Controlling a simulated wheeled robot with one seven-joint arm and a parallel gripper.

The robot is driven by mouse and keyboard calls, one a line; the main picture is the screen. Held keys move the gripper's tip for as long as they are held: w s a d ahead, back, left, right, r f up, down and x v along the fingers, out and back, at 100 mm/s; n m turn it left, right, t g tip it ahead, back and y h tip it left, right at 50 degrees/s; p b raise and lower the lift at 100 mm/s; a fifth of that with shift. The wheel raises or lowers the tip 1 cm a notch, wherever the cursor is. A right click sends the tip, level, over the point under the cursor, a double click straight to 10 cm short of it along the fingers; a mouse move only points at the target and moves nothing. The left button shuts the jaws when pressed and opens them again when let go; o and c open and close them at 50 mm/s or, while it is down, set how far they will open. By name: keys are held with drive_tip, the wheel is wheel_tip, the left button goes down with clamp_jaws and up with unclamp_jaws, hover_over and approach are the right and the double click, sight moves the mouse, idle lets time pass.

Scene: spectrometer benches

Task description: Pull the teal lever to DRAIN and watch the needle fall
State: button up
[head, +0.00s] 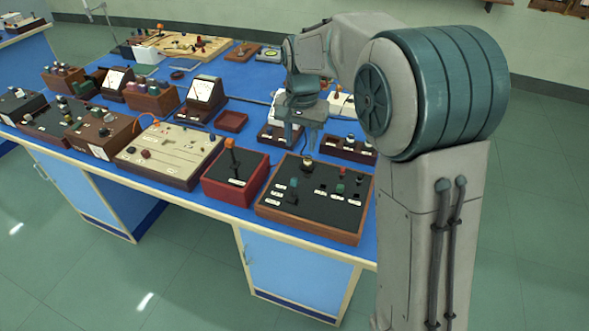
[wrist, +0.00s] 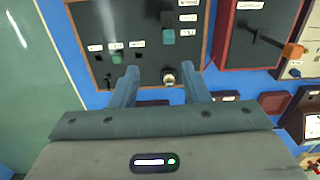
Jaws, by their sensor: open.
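The teal lever (head: 293,183) has a block-like teal knob and stands on the black-topped, wood-framed panel (head: 262,208) at the bench's front right. In the wrist view the teal knob (wrist: 168,37) sits at one end of a dark slot, with small white labels beside it too small to read. My gripper (head: 290,138) is open and empty, behind the panel in the head view. In the wrist view its fingers (wrist: 160,73) are apart, with a round lamp (wrist: 169,76) showing between them; the teal knob is beyond the fingertips. A meter with a white dial (head: 203,91) stands farther back; its needle is too small to read.
A red box with an orange-knobbed lever (head: 230,143) stands just left of the panel. A green knob (wrist: 117,57) is on the same panel. A beige slider board (head: 180,148) and several other instruments crowd the blue bench, leaving little free room.

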sight(295, 179)
drive_tip(key=f, duration=0.4)
drive_tip(key=a+f+p, duration=0.1)
drive_tip(key=f, duration=0.4)
drive_tip(key=w+f, duration=0.1)
drive_tip(key=f, duration=0.4)
drive_tip(key=shift+w+a+f, duration=0.1)
drive_tip(key=shift+a+f, duration=0.1)
drive_tip(key=shift+a, duration=0.05)
clamp_jaws()
